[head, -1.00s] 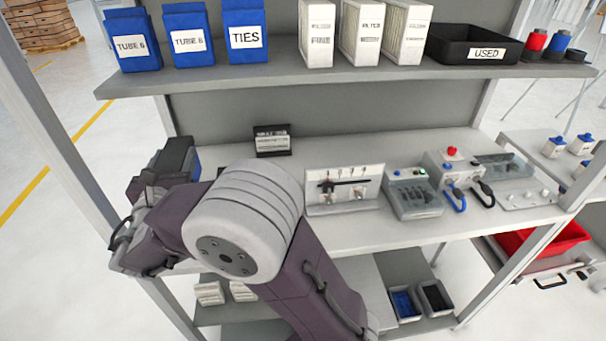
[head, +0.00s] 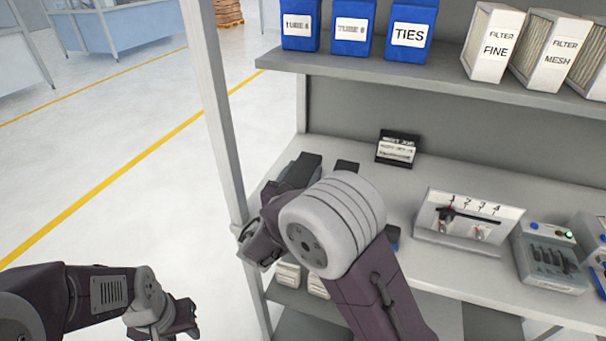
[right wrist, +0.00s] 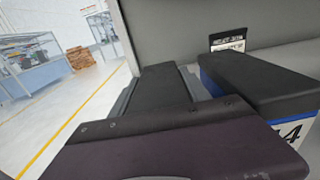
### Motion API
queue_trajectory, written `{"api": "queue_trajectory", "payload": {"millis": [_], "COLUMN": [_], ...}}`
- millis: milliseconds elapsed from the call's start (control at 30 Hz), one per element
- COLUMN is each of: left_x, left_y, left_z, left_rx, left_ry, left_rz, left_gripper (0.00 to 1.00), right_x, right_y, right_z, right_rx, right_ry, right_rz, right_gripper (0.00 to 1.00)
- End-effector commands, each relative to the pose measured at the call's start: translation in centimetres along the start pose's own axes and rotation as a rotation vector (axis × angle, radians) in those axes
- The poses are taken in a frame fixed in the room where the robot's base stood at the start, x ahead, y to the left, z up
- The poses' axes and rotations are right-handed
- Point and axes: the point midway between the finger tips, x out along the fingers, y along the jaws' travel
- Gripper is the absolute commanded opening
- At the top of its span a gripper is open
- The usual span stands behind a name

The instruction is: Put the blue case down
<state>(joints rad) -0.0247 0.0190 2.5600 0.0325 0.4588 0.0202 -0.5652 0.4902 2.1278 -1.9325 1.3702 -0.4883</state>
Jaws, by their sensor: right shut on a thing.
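The blue case (right wrist: 290,130) shows in the right wrist view as a blue edge and a white label with a 4, at the right beside and below a dark finger. In the head view only a small blue patch (head: 393,238) shows past my right arm; the rest is hidden. My right gripper (head: 325,168) is over the left end of the workbench. Its dark fingers (right wrist: 205,80) are shut on the case; the contact itself is mostly hidden. My left gripper (head: 182,318) is low at the left, over the floor, its jaws unclear.
The workbench top (head: 370,190) has bare room behind the gripper. A small dark holder with white cards (head: 397,149) stands at the back. A numbered panel (head: 468,222) and a grey device (head: 548,258) stand right. Blue bins (head: 408,30) and filters line the shelf (head: 440,75) above. A post (head: 215,120) stands left.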

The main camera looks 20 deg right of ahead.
Motion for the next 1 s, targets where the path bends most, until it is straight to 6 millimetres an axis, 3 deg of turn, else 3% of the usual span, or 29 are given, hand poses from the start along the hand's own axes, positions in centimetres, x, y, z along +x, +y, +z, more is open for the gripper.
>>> {"api": "queue_trajectory", "payload": {"millis": [100, 133, 200, 500, 633, 1000], "left_x": [0.0, 0.0, 0.0, -0.1, -0.1, -0.2], "left_y": [0.0, 0.0, 0.0, 0.0, 0.0, 0.0], "left_z": [0.0, 0.0, 0.0, 0.0, 0.0, 0.0], "left_rx": [0.0, 0.0, 0.0, 0.0, 0.0, 0.0], "left_ry": [0.0, 0.0, 0.0, 0.0, 0.0, 0.0], "left_rz": [0.0, 0.0, 0.0, 0.0, 0.0, 0.0], "left_gripper": [0.36, 0.36, 0.36, 0.36, 0.36, 0.36], "right_x": [0.0, 0.0, 0.0, 0.0, -0.9, -8.9], "right_y": [0.0, 0.0, 0.0, 0.0, 0.2, 0.2], "right_z": [0.0, -0.1, -0.1, 0.1, 0.1, 0.1], "right_rx": [0.0, -0.001, -0.001, -0.001, -0.001, -0.001], "right_ry": [0.001, 0.003, 0.003, 0.002, 0.002, 0.002], "right_rz": [0.001, 0.001, 0.001, 0.001, 0.005, 0.007], "right_gripper": [0.0, 0.57, 0.76, 0.76, 0.76, 0.76]}}
